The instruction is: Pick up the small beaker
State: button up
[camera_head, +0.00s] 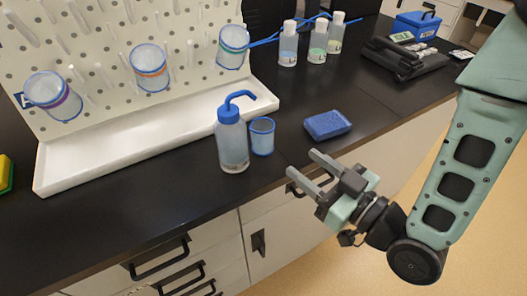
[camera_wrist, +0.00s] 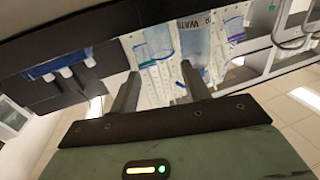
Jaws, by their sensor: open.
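A small clear beaker (camera_head: 262,137) with a blue rim stands upright on the black counter. It is close against the right side of a wash bottle (camera_head: 232,140) with a blue cap and bent spout. My gripper (camera_head: 301,162) is open and empty, right of and nearer than the beaker, by the counter's front edge. Its fingers point towards the beaker and bottle, with a gap between. In the wrist view the beaker (camera_wrist: 158,42) shows beyond the gap between my fingertips (camera_wrist: 159,72). The bottle, marked with "WATER", is beside it, partly behind one finger.
A blue sponge (camera_head: 328,124) lies right of the beaker. A white pegboard rack (camera_head: 110,62) with a drip tray (camera_head: 150,135) stands behind, holding several banded beakers. Three capped bottles (camera_head: 317,42) stand farther back. The counter in front of the wash bottle is clear.

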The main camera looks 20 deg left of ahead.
aim_at(271, 137)
jog(key=p+x, duration=0.1)
jog(key=x, duration=0.6)
jog(key=shift+r+p, duration=0.1)
jog(key=shift+p, duration=0.2)
jog(key=p+x, duration=0.1)
jog(key=x, duration=0.1)
jog(key=p+x, duration=0.1)
jog(key=x, duration=0.2)
jog(key=shift+w+r, duration=0.15)
jog(key=shift+r, duration=0.05)
jog(key=shift+w+a+f, duration=0.1)
jog(key=shift+w+a, duration=0.05)
jog(key=shift+a, duration=0.25)
jog(key=shift+c, duration=0.4)
jog(key=c, duration=0.5)
